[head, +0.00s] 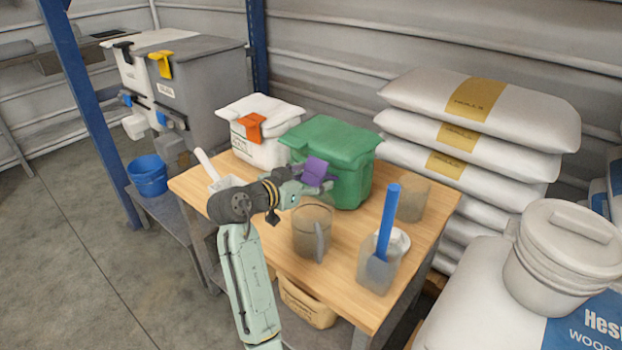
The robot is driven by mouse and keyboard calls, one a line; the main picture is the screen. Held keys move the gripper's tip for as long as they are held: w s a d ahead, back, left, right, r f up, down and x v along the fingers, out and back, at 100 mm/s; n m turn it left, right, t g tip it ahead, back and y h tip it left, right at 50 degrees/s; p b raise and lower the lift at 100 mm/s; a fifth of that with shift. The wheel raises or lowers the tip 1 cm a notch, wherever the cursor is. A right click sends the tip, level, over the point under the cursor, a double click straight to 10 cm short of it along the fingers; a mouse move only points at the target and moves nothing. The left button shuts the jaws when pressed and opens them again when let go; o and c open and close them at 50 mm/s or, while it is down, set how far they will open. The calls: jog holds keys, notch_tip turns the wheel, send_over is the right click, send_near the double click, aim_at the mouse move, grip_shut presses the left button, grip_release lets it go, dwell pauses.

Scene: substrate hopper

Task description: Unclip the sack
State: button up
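A green sack (345,150) with a folded top stands on the wooden table (285,262). A purple clip (318,171) shows at its front left. A white sack (262,112) with an orange clip (250,128) on its folded top stands behind it to the left. My gripper (304,188) is at the purple clip, in front of the green sack. The fingers are small and overlap the clip in the picture, so I cannot tell whether they touch it or are closed on it. The clip's lower part is partly hidden by my gripper.
A clear jug (312,232) stands below my gripper. A container with a blue scoop (388,225), a clear cup (413,198) and a white scoop (206,163) are also on the table. Stacked sacks (470,140) stand right, grey bins (200,90) left. The table's front left is clear.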

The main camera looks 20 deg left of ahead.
jog(key=v, duration=1.2)
dwell(0.4)
